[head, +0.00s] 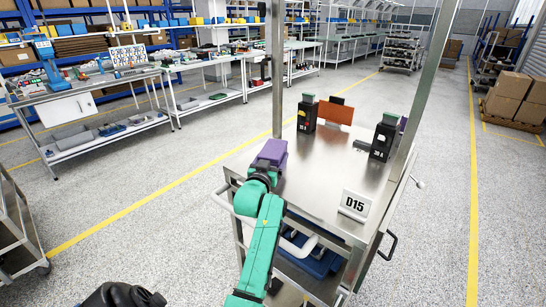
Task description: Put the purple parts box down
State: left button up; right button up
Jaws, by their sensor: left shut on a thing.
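The purple parts box (272,152) is at the left edge of the steel cart top (315,185), beside the cart's left upright. My left arm reaches up to it from below, and my left gripper (264,172) is shut on the box. The gripper's fingers are mostly hidden by the wrist and the box. I cannot tell whether the box touches the cart top or is held just above it. My right gripper is not in view.
Two black devices, a left one (307,115) and a right one (382,138), stand on the cart with an orange-brown panel (339,110) between them. A "D15" sign (355,204) stands at the front right. The middle of the cart top is bare. Metal uprights rise at its sides.

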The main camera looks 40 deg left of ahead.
pick_arm(q)
jog(key=o, duration=1.3)
jog(key=shift+o, duration=1.1)
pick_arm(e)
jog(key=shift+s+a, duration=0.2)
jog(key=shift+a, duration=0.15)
pick_arm(q)
jog(key=shift+s+d+f, duration=0.15)
jog(key=shift+s+d, duration=0.05)
jog(key=shift+s, duration=0.15)
jog(key=b+v, duration=0.2)
jog(key=v, duration=0.9)
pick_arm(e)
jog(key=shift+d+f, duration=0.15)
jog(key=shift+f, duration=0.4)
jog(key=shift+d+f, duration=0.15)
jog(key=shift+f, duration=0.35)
pick_arm(q)
jog(key=shift+s, duration=0.1)
